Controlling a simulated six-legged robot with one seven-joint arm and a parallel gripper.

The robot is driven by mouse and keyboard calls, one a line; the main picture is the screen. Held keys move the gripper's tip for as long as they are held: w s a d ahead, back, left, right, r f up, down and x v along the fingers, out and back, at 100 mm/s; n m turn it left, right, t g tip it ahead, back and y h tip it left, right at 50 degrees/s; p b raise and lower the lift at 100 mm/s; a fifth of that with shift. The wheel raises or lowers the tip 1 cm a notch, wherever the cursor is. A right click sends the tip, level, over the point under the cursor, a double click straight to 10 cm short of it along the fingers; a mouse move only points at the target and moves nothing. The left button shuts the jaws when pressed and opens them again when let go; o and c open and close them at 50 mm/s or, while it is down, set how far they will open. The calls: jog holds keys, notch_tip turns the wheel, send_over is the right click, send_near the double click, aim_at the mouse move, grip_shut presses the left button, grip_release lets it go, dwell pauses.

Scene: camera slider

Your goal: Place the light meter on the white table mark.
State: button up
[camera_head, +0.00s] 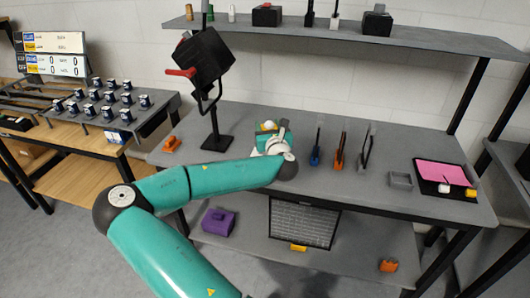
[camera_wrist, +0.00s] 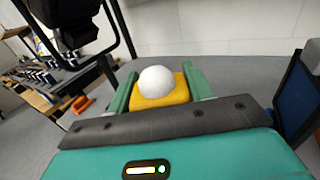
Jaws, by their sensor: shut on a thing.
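The light meter has a yellow body and a white dome (camera_wrist: 157,81). In the wrist view it sits between the two green fingers of my gripper (camera_wrist: 160,88), which is shut on it. In the head view the light meter (camera_head: 267,126) shows small at the end of my arm, above the grey table, with my gripper (camera_head: 272,132) around it. A white patch (camera_head: 255,152) shows on the table just left of my wrist, partly hidden by it; it looks like the white table mark. I cannot tell whether the meter touches the table.
A black lamp on a stand (camera_head: 215,140) rises to the left of my gripper. Blue, orange and grey upright tools (camera_head: 339,155) stand to the right, then a grey tray (camera_head: 401,180) and a pink sheet on a black board (camera_head: 440,172). A shelf (camera_head: 330,35) hangs above.

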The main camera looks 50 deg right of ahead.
jog(key=s+d+r+h, duration=0.1)
jog(key=s+d+r, duration=0.1)
jog(key=s+d, duration=0.15)
jog(key=shift+m+g, duration=0.4)
jog(key=w+d+f, duration=0.2)
jog(key=w+f, duration=0.2)
jog(key=w+d+f, duration=0.2)
jog(key=w+f, duration=0.2)
jog(key=w+d+f, duration=0.1)
jog(key=w+f, duration=0.3)
jog(key=shift+w+d+f, duration=0.1)
jog(key=shift+d+f, duration=0.1)
jog(key=shift+d, duration=0.2)
jog(key=shift+f, duration=0.3)
jog(key=shift+f, duration=0.15)
jog(key=o, duration=1)
